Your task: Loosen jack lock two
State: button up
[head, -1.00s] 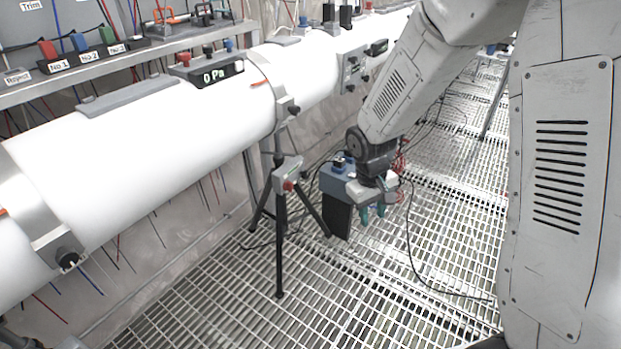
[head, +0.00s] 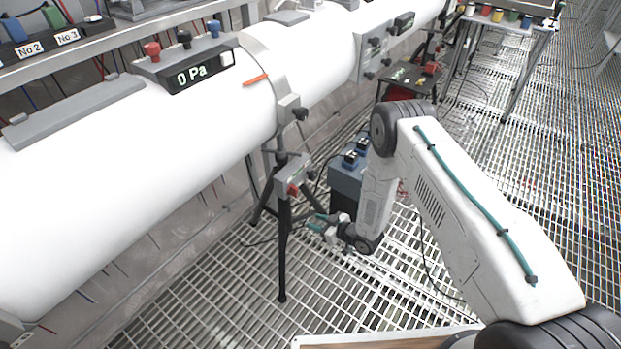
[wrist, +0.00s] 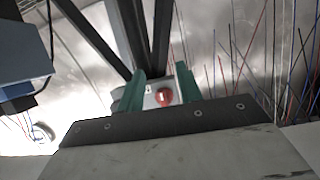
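A black tripod jack (head: 284,240) stands on the grating under the white pipe. Its grey head box (head: 292,172) carries a red knob (head: 293,189). My gripper (head: 320,222) is low, just right of the tripod legs and below the knob in the head view, its teal fingers pointing left. In the wrist view, the two green fingers (wrist: 163,88) stand apart, with the red knob (wrist: 164,97) with a white mark showing between them. The knob's lower part is hidden by the gripper body, and I see no contact. Which lock is number two cannot be read.
A blue box (head: 346,177) with black knobs stands behind my gripper; it also shows at left in the wrist view (wrist: 22,55). The white pipe (head: 130,150) runs above, with a 0 Pa display (head: 195,74). Cables lie on the grating. Open grating lies in front of the tripod.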

aim_at(297, 191)
jog(key=w+r+t+y, duration=0.2)
jog(key=w+r+y, duration=0.1)
jog(key=r, duration=0.5)
jog(key=shift+n, duration=0.3)
jog(key=x, duration=0.8)
jog(key=shift+a, duration=0.2)
grip_shut()
jog(key=shift+d, duration=0.15)
